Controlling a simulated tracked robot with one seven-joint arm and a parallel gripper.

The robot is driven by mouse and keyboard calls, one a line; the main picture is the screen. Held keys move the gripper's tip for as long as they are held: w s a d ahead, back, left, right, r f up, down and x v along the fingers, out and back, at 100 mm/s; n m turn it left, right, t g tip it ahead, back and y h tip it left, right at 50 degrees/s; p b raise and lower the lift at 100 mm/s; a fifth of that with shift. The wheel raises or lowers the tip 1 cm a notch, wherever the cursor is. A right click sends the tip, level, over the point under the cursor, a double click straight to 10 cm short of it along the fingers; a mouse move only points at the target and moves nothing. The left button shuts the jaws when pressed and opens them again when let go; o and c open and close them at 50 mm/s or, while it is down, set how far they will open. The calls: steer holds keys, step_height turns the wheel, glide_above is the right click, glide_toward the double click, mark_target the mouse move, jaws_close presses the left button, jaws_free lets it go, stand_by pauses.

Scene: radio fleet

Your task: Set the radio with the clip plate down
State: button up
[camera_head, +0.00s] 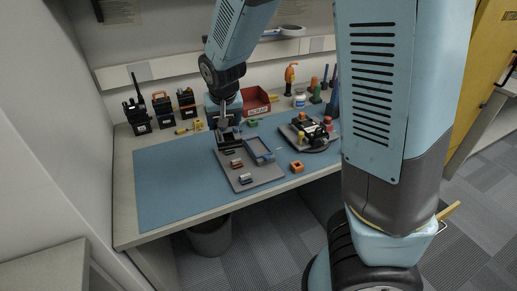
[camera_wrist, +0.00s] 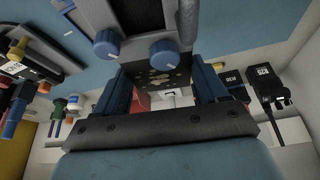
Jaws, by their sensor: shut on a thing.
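My gripper (camera_head: 229,128) is over the back left of a grey work tray (camera_head: 265,178) on the blue mat. It is shut on a black radio (camera_head: 230,141), which hangs at or just above the tray; I cannot tell whether it touches. A dark face with gold-coloured spots shows between the fingers. I cannot make out the clip plate for certain.
A blue-grey frame (camera_head: 260,151) and small coloured blocks (camera_head: 244,179) lie on the tray. An orange block (camera_head: 297,167) is to its right. Several radios (camera_head: 163,111) stand back left; a red scrap bin (camera_head: 262,104) is behind. The mat's left side (camera_head: 165,190) is clear.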

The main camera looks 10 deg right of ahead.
steer(key=s+a+f+n, duration=0.1)
steer(key=s+a, duration=0.2)
steer(key=s, duration=0.6)
steer(key=shift+s+a+f+n+y, duration=0.2)
steer(key=shift+a+n+y, duration=0.1)
steer(key=shift+a+n, duration=0.1)
steer(key=shift+w, duration=0.1)
glide_above(181, 172)
steer(key=s, duration=0.2)
steer(key=f, duration=0.9)
steer(key=shift+w+d+f, duration=0.2)
steer(key=shift+w+d, duration=0.05)
steer(key=shift+d, duration=0.15)
steer(key=shift+w+a+f, duration=0.1)
steer(key=shift+f, duration=0.15)
step_height(181, 172, down, 3)
steer(key=shift+a+f, duration=0.1)
